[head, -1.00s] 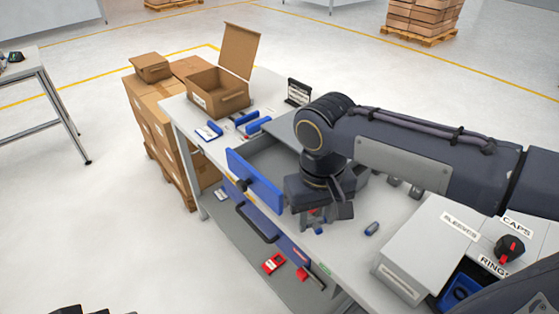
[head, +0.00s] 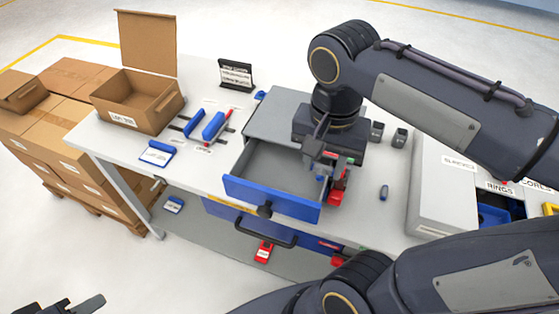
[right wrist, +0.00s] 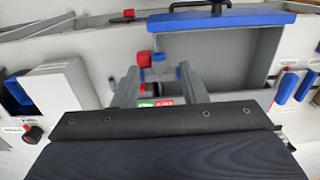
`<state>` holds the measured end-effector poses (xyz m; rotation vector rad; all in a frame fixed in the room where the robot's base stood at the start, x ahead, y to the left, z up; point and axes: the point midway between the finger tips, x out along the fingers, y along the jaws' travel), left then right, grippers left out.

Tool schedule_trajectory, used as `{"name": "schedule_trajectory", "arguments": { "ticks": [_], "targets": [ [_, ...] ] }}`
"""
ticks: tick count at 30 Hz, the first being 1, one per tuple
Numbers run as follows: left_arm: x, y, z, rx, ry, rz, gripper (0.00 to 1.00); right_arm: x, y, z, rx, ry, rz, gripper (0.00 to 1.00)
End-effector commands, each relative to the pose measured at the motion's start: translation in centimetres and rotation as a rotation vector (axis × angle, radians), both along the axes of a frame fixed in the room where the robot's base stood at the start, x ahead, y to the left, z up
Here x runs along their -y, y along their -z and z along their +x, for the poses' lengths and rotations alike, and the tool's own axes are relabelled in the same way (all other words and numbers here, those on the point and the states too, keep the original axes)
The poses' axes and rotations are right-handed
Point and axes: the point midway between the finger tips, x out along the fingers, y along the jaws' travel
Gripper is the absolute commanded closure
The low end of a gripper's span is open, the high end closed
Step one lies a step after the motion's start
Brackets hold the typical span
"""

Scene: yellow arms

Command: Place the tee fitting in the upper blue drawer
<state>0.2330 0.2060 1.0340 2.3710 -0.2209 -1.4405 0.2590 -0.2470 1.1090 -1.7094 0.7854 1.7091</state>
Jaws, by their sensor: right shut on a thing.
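The upper blue drawer (head: 270,200) is pulled out, with a blue front and an empty-looking grey inside. It also shows in the right wrist view (right wrist: 220,22). My right gripper (head: 322,165) is near the drawer's right side wall, fingers pointing down. It is shut on a small part with red and blue ends, apparently the tee fitting (right wrist: 158,72). In the head view the fingers and nearby red parts partly hide it. The fitting looks close to the drawer's side edge; I cannot tell whether they touch. My left gripper (head: 75,305) is only partly in view at the lower left, its jaws unclear.
A lower blue drawer with a black handle (head: 262,232) is below.

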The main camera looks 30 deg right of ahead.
Motion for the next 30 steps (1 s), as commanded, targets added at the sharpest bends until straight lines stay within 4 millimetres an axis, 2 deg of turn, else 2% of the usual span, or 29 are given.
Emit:
{"name": "schedule_trajectory", "arguments": {
  "ticks": [7,13,22,27,30],
  "targets": [
    [0.0,-1.0,0.0,0.0,0.0,0.0,0.64,-0.5,2.7,6.3,-0.008,-0.004,-0.002,0.82],
    [0.0,-1.0,0.0,0.0,0.0,0.0,0.64,-0.7,6.5,9.3,-0.004,-0.004,-0.001,0.82],
    [0.0,-1.2,0.0,0.0,0.0,0.0,0.64,-0.8,9.0,11.4,-0.003,-0.003,-0.001,0.82],
    [0.0,-1.0,0.0,0.0,0.0,0.0,0.64,-0.8,11.4,11.2,-0.003,-0.003,-0.001,0.82],
    [0.0,-1.0,0.0,0.0,0.0,0.0,0.64,-0.8,11.8,11.2,0.001,-0.003,-0.001,0.82]
  ]
}}
